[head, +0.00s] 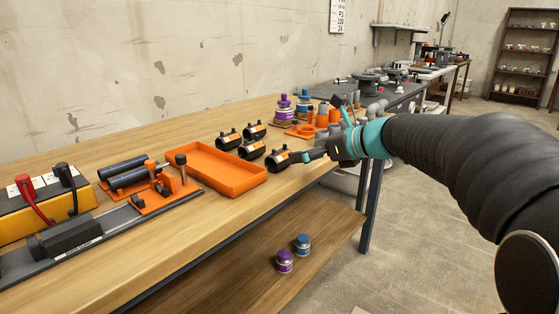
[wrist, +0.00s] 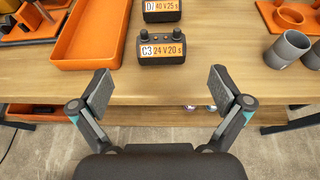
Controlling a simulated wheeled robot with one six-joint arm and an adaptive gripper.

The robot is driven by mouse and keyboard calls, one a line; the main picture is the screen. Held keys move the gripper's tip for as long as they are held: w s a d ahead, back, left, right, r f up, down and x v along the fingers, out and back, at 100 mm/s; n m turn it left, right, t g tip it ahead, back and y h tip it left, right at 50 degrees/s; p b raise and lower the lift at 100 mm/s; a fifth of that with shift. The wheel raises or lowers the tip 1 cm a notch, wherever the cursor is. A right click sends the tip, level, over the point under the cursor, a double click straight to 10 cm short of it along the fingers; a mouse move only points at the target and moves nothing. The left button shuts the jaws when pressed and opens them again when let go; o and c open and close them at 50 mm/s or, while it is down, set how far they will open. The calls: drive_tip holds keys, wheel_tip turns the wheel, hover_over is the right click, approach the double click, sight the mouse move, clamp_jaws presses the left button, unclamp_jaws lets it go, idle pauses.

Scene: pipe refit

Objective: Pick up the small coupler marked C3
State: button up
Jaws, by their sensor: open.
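The small coupler marked C3 (wrist: 161,50) is a dark block with an orange and white label reading "C3 24 V 20 s". It sits on the wooden bench near its front edge. In the head view it appears to be the front-right unit of the group, the dark coupler (head: 279,158) beside my lower finger. My gripper (wrist: 160,88) is open and empty. In the wrist view its two fingers are spread wide, with C3 ahead of them, roughly centred between them and untouched. In the head view my gripper (head: 326,132) is at the bench's front edge.
Another coupler, labelled D7 (wrist: 161,9), stands close behind C3. An orange tray (head: 215,172) lies to the left. Grey cups (wrist: 289,46) and orange holders stand to the right. Purple (head: 285,261) and blue jars (head: 303,243) stand on the lower shelf.

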sight(284, 155)
drive_tip(key=x, duration=0.9)
drive_tip(key=shift+w+f, duration=0.1)
drive_tip(key=shift+f, duration=0.1)
drive_tip(key=c, duration=1.2)
